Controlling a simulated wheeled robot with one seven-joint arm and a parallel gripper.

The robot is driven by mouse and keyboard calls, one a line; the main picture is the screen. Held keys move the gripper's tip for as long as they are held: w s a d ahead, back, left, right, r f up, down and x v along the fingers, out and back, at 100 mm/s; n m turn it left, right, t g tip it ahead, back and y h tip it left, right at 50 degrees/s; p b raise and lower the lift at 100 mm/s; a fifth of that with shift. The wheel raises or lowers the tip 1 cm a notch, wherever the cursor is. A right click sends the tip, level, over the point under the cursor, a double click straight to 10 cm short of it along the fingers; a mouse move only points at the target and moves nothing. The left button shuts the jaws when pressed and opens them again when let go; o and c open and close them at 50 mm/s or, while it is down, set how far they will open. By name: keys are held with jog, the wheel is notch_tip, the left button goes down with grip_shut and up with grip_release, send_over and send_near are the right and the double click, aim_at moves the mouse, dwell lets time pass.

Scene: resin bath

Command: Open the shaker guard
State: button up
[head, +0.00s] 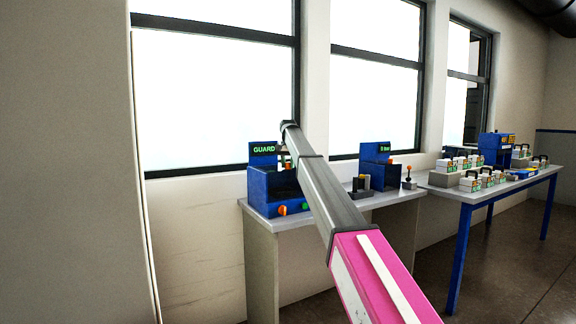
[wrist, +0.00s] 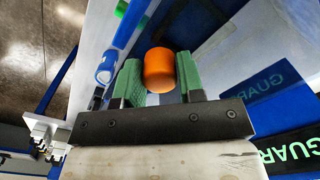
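The shaker is a blue machine (head: 262,192) with a "GUARD" sign (head: 263,149), at the left end of the bench in the head view. In the wrist view, an orange knob (wrist: 159,72) sits between the green finger pads of my gripper (wrist: 160,65). Both pads appear to touch its sides, so the gripper looks shut on it. In the head view my arm reaches to the machine and hides part of its right side and my gripper. The sign shows in the wrist view (wrist: 290,148), with a reflection beside it. I cannot tell the guard's position.
A second blue machine (head: 377,170) stands further right on the grey bench (head: 385,200), beyond a dark block (head: 361,184). A joystick-like orange-topped item (head: 409,177) stands by it. A blue-legged table (head: 535,174) holds several white containers. Windows and wall are close behind.

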grip_shut()
jog(key=shift+r, duration=0.1)
